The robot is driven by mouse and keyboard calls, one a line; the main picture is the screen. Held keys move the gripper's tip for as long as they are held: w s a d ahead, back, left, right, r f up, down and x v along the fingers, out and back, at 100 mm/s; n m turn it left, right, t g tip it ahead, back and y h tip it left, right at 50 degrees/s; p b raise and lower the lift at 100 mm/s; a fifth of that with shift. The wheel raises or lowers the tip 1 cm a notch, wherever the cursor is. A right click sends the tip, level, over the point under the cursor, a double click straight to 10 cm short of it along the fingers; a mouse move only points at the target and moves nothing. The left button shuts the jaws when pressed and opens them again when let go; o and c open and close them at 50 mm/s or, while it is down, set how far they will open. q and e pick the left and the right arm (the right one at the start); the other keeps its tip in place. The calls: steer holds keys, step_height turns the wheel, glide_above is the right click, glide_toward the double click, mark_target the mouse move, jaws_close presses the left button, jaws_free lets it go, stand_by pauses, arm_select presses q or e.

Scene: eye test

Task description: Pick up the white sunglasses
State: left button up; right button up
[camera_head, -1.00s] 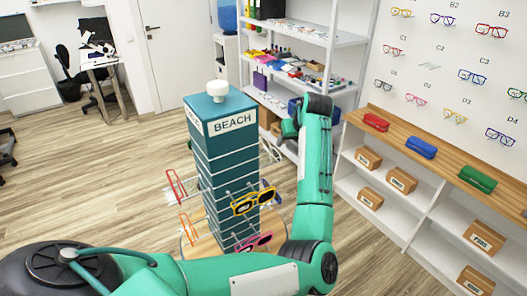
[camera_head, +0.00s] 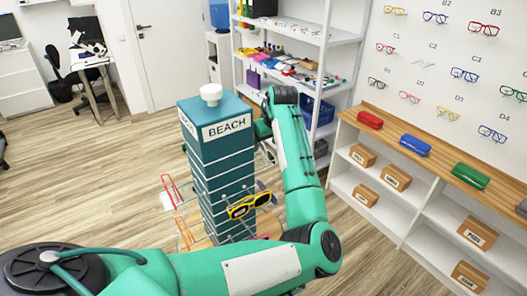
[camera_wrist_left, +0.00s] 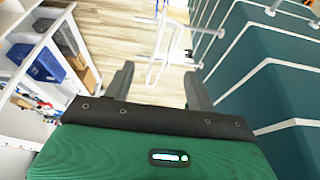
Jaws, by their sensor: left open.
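A pair of glasses with a white frame (camera_wrist_left: 158,58) hangs out from the side of the display stand in the left wrist view. It lies ahead of and between my left gripper's fingers (camera_wrist_left: 159,72), which are open and apart with nothing held. The teal stand marked BEACH (camera_head: 213,150) is beside the gripper, and its side fills the right of the wrist view (camera_wrist_left: 270,90). In the head view my left gripper (camera_head: 262,130) is at the stand's far right side, mostly hidden by my forearm and the stand. My right gripper is not in view.
Yellow glasses (camera_head: 249,205) and red glasses (camera_head: 171,190) hang on other sides of the stand. A white shelf unit (camera_head: 325,130) stands behind the arm. A wall counter (camera_head: 400,140) with coloured cases is at the right.

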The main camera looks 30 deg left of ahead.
mark_target(264, 148)
arm_select(q)
steer(key=shift+a+f+p, duration=0.1)
steer(key=shift+f+p, duration=0.15)
steer(key=shift+p, duration=0.05)
steer(key=p+x, duration=0.1)
steer(key=x, duration=0.2)
steer(key=shift+w+f+p, duration=0.1)
steer(key=shift+f+p, duration=0.1)
steer(key=shift+p, duration=0.2)
steer(key=shift+a+f, duration=0.2)
steer(key=shift+f, duration=0.15)
steer(key=shift+w+f, duration=0.1)
steer(key=shift+f, duration=0.1)
steer(key=c, duration=1)
steer(key=shift+c, duration=0.2)
steer(key=shift+r, duration=0.1)
